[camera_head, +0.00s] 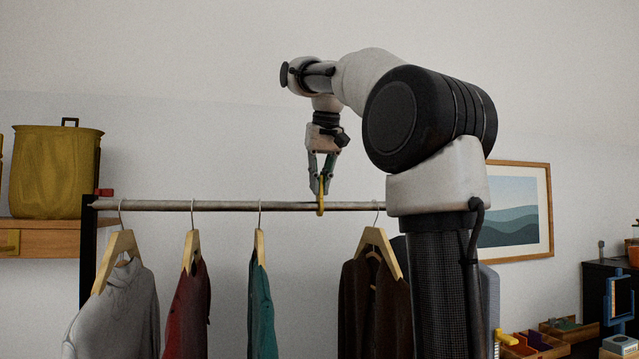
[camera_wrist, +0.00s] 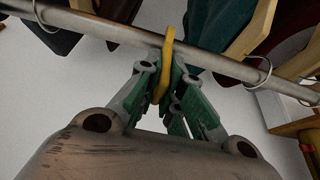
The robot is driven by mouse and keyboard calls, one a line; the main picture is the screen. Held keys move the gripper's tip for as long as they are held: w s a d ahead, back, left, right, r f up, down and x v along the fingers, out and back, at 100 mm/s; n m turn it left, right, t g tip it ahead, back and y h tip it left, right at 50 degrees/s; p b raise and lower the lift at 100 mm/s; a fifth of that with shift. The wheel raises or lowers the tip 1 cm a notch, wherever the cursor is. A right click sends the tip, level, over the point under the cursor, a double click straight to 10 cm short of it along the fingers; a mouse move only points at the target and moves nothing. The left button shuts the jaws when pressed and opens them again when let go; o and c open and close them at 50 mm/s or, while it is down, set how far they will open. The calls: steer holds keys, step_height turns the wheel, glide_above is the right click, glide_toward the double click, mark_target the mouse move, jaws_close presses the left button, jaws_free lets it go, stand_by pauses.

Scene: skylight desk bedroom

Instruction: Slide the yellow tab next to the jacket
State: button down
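The yellow tab (camera_head: 320,202) hangs on the metal rail (camera_head: 250,206), between the teal garment (camera_head: 261,310) and the dark brown jacket (camera_head: 357,312). A clear stretch of rail separates it from the jacket's hanger (camera_head: 372,240). In the wrist view the tab (camera_wrist: 168,45) crosses the rail (camera_wrist: 120,33), its lower end between my green finger pads. My gripper (camera_head: 319,188) points down from above the rail, with its fingers closed in on the tab. The teal garment (camera_wrist: 218,22) also shows in the wrist view.
A yellow basket (camera_head: 55,172) stands on a wooden shelf (camera_head: 45,238) at left. A framed picture (camera_head: 518,212) hangs on the wall at right.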

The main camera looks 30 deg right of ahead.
steer(key=shift+d, duration=0.1)
steer(key=d, duration=0.2)
steer(key=s+d, duration=0.1)
steer(key=d, duration=0.2)
steer(key=s+d, duration=0.1)
steer(key=d, duration=0.2)
steer(key=shift+s+d, duration=0.1)
steer(key=shift+s, duration=0.1)
steer(key=c, duration=1.6)
jaws_free()
steer(key=shift+o, duration=0.2)
steer(key=v, duration=0.7)
steer(key=shift+r, duration=0.2)
